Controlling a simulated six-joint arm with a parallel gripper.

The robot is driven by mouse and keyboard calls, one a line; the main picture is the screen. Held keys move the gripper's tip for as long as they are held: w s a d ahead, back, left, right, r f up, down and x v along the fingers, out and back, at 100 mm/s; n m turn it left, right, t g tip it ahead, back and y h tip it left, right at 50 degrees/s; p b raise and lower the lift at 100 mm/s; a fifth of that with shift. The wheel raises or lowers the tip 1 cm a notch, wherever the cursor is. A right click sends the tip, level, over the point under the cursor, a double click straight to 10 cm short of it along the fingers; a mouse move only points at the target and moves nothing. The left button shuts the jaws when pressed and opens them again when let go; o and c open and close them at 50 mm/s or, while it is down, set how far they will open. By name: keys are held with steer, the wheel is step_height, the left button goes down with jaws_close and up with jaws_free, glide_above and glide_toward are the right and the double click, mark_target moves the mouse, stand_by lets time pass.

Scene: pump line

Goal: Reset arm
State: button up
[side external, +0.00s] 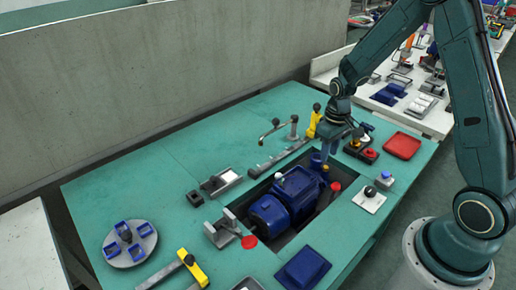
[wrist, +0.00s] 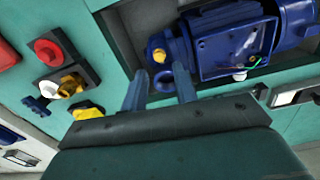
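My gripper (side external: 329,152) hangs from my arm over the far end of the recess in the green table. In the wrist view, the two blue-grey fingers of my gripper (wrist: 160,73) stand apart with nothing between them. A blue pump (side external: 284,204) lies in the dark recess. The pump also shows in the wrist view (wrist: 207,17), just beyond the fingertips, with an open terminal box and a yellow fitting. Whether a finger touches the pump cannot be told.
A red tray (side external: 402,146) and a red-button block (side external: 370,153) stand right of my gripper. Yellow clamps (side external: 313,124) and (side external: 193,269) sit beside the recess. A round grey holder (side external: 130,244) is at left. The table's far left is clear.

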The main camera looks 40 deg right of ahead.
steer(key=s+a+r+t, duration=0.1)
steer(key=s+a+r, duration=0.25)
steer(key=r, duration=0.35)
steer(key=s+a+r+t, duration=0.2)
steer(key=s+a+r, duration=0.15)
steer(key=r, duration=0.45)
steer(key=s+a+r+t, duration=0.1)
steer(key=s+a+r, duration=0.1)
steer(key=s+r, duration=0.35)
steer(key=s+a+r+n+t, duration=0.1)
steer(key=s+a+r, duration=0.2)
steer(key=s, duration=0.4)
steer(key=shift+r+t, duration=0.3)
steer(key=shift+r, duration=0.55)
